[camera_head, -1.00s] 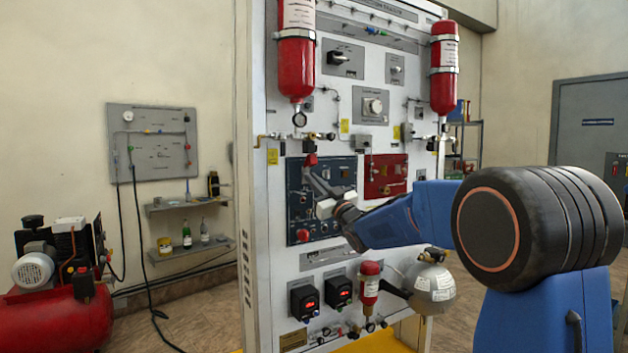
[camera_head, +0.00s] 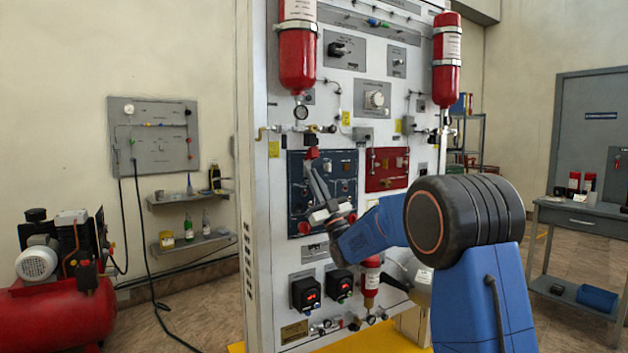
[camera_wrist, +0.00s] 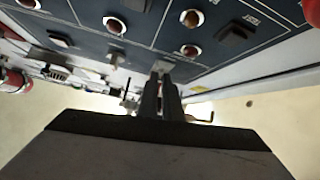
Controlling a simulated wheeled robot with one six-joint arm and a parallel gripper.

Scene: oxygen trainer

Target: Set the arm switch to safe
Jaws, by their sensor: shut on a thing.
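The blue panel (camera_head: 345,165) is on the front of the white trainer stand, with lamps, small switches and red knobs. My gripper (camera_head: 311,168) reaches to its upper left part, just below a red knob (camera_head: 312,153). In the wrist view my gripper (camera_wrist: 161,78) has its two dark fingers close together, shut at the tips on a small pale switch lever (camera_wrist: 161,66) on the panel. Its label is not readable, and I cannot tell its setting. The fingers hide part of it.
A red panel (camera_head: 387,169) sits right of the blue one. Red cylinders (camera_head: 297,58) (camera_head: 446,60) hang above. Black boxes with red displays (camera_head: 306,294) are below. A compressor (camera_head: 55,300) stands at left, a table (camera_head: 580,212) at right.

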